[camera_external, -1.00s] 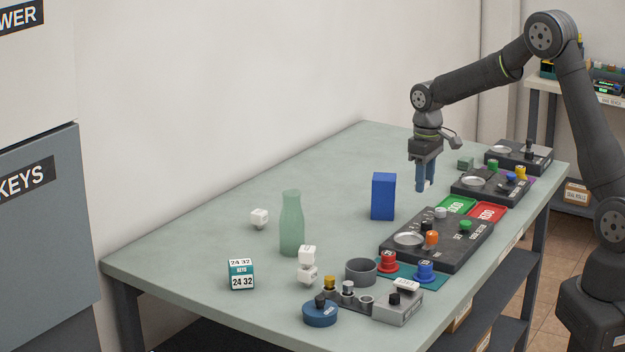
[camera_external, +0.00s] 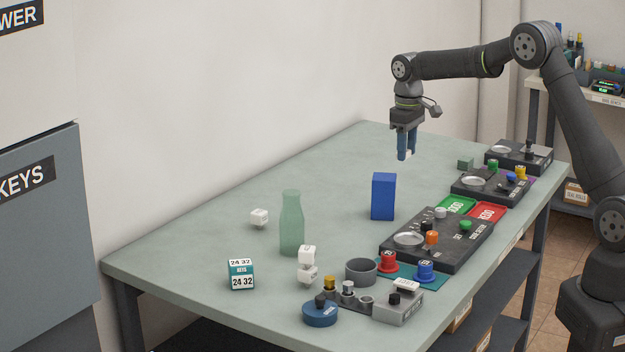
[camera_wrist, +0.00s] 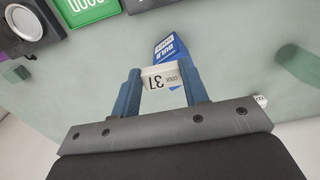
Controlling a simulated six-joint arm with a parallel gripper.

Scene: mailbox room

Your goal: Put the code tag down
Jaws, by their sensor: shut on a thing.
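The tag is held clear of the green-grey table (camera_external: 200,235).
Dark panels (camera_external: 440,240) with knobs and green and red trays (camera_external: 488,212) line the right edge.

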